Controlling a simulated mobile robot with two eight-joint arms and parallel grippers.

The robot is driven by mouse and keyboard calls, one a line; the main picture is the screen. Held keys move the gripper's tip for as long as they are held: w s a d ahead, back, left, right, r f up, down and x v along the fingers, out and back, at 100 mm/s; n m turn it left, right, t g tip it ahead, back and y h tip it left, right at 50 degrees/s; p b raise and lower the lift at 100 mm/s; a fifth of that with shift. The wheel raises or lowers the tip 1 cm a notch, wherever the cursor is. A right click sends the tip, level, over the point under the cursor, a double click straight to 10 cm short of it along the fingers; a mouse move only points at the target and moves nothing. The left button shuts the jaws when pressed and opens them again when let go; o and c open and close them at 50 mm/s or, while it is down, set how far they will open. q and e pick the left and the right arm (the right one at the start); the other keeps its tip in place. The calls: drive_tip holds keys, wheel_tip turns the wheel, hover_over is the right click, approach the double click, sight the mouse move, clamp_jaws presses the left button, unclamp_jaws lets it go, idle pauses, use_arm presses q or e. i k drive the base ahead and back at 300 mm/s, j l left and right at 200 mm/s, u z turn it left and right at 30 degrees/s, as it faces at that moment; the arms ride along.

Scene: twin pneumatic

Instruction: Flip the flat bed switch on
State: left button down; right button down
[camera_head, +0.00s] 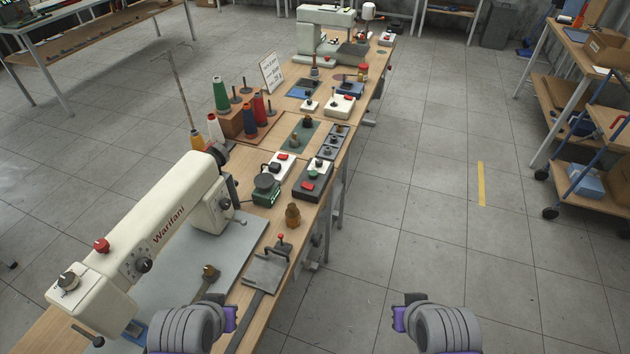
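A flat-bed sewing machine (165,235), cream with lettering on its arm, stands at the near left of the long bench. Several switch boxes sit on the bench beyond it: a white box with a red button (281,166), a dark box with red and green buttons (312,182), and a farther white box with a red part (340,106). I cannot tell which is the flat bed switch, or its state. My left gripper (231,319) is low over the bench's near end; my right gripper (399,319) is over the floor, right of the bench. Both seem empty; their finger gaps are unclear.
A green dial unit (266,190), an amber bottle (292,215) and a grey plate with a red-knobbed lever (267,270) lie near the boxes. Thread spools (250,118) stand behind. A second sewing machine (325,32) is at the far end.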

sight(306, 186)
drive_tip(key=i+l, duration=0.25)
drive_tip(key=i, duration=0.15)
drive_tip(key=i+l, duration=0.3)
drive_tip(key=i, duration=0.1)
